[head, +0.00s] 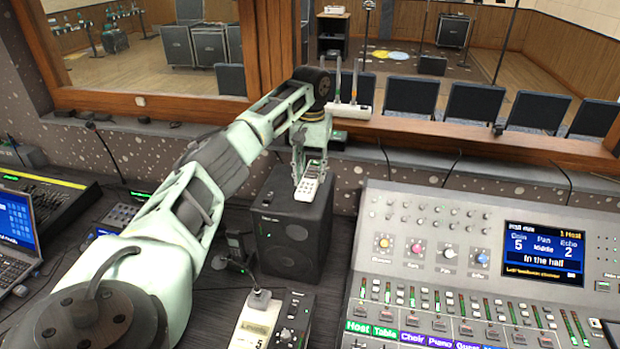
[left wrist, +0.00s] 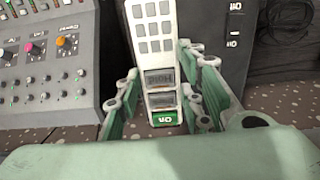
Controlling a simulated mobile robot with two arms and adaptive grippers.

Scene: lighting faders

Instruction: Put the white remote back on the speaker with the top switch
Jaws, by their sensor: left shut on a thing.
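The white remote (head: 309,186), with grey buttons, is in my left gripper (head: 311,160) at the top of the black speaker (head: 288,232). In the left wrist view the remote (left wrist: 155,45) stands lengthwise between the fingers, its green-labelled end nearest me. My left gripper (left wrist: 160,105) is shut on it. Whether the remote touches the speaker's top I cannot tell. My right gripper is not in view.
A large mixing console (head: 470,265) with a screen fills the right side. A small white device (head: 257,322) and a dark control box (head: 292,318) stand in front of the speaker. A laptop (head: 15,245) is at far left. A white unit with antennas (head: 348,108) sits on the window ledge.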

